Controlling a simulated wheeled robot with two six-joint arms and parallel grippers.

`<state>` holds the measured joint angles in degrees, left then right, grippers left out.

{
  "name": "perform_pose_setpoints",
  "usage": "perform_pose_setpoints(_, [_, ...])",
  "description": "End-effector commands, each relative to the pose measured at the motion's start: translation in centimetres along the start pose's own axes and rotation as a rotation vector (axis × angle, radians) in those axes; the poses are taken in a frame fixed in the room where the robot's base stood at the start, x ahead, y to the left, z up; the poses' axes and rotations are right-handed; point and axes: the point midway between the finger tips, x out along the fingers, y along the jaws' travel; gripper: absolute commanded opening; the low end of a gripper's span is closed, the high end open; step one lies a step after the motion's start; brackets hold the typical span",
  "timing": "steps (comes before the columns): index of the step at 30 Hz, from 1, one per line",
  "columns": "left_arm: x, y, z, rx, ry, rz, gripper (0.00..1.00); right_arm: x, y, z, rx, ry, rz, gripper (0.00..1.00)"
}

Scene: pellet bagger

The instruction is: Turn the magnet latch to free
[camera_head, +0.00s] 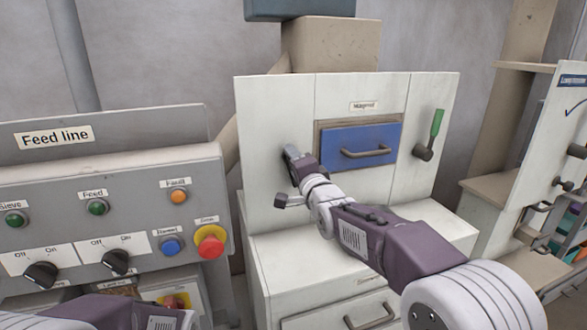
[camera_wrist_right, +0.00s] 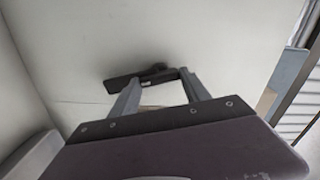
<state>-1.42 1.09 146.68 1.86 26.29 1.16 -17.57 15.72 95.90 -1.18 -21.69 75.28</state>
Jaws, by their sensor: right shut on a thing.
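The blue magnet drawer (camera_head: 360,136) with its grey pull sits in the white cabinet front under a small label. On the panel left of it, my right gripper (camera_head: 295,160) reaches the cabinet face. In the right wrist view my right gripper (camera_wrist_right: 160,94) is shut on a dark lever (camera_wrist_right: 122,82), which lies close to the pale panel and appears slightly tilted there. In the head view my gripper mostly hides this lever, so its exact angle is unclear. My left arm shows at the bottom left; its gripper is out of view.
A green-handled lever (camera_head: 436,124) stands upright right of the drawer. A grey Feed line panel (camera_head: 110,175) with buttons, knobs and a red stop button (camera_head: 210,241) stands at left. Below is a cabinet ledge (camera_head: 275,249). Shelving (camera_head: 510,190) is at right.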

Motion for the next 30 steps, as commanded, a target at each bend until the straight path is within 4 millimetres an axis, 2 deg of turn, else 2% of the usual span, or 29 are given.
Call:
perform_pose_setpoints(12, [1.06, -0.02, 0.11, 0.000, 0.000, 0.000, 0.40, -0.01, 0.19, -0.04, 0.235, 0.001, 0.001, 0.14])
perform_pose_setpoints(30, [1.20, -0.02, 0.13, 0.000, 0.000, 0.000, 0.40, 0.00, 0.24, -0.02, 0.296, 0.001, 0.004, 0.14])
